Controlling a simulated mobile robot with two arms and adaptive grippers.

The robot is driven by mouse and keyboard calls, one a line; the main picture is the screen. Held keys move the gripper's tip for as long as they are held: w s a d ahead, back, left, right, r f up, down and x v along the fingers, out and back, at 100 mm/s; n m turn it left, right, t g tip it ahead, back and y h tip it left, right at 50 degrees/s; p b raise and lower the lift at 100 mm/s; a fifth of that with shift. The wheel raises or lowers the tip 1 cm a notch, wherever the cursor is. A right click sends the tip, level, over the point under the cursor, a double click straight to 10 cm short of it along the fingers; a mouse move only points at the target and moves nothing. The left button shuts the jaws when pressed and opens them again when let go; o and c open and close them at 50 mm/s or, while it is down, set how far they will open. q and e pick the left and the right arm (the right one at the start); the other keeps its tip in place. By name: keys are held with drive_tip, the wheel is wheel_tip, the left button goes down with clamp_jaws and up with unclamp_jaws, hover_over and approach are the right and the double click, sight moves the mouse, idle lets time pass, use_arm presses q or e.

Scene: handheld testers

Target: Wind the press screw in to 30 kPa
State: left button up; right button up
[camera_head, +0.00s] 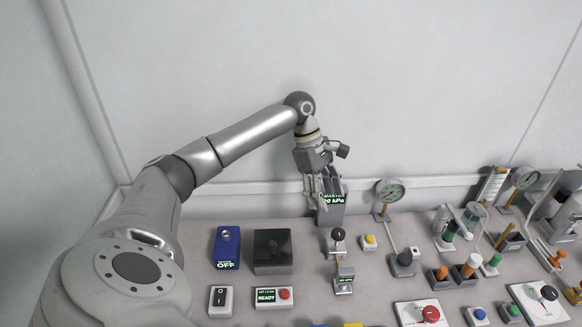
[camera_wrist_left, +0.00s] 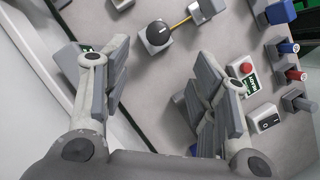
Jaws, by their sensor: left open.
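A black knob (camera_head: 338,235) with a light mark sits on a small grey block and looks like the press screw. A short rod joins it to a small grey unit (camera_head: 343,281) with a green display too small to read surely. The knob also shows in the left wrist view (camera_wrist_left: 160,32), ahead of the fingers and apart from them. A grey master display (camera_head: 331,212) behind it seems to read 20 kPa. My left gripper (camera_head: 318,198) is open and empty, in front of the display's upper part and above the knob in the picture. My right gripper is not in view.
A dial gauge (camera_head: 390,191) stands right of the display. A yellow button (camera_head: 369,241) is close right of the knob. A black box (camera_head: 272,250), blue unit (camera_head: 227,247), rocker switch (camera_head: 220,300) and READY box (camera_head: 272,297) lie left. Several testers crowd the right; a wall rises behind.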

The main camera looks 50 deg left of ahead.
sight(338, 232)
use_arm(q)
drive_tip(key=x, duration=0.9)
drive_tip(key=shift+w+d+f+p, duration=0.15)
drive_tip(key=shift+d+f+p, duration=0.05)
drive_tip(key=shift+f+p, duration=0.1)
drive_tip(key=shift+d+f, duration=0.2)
drive_tip(key=shift+f, duration=0.35)
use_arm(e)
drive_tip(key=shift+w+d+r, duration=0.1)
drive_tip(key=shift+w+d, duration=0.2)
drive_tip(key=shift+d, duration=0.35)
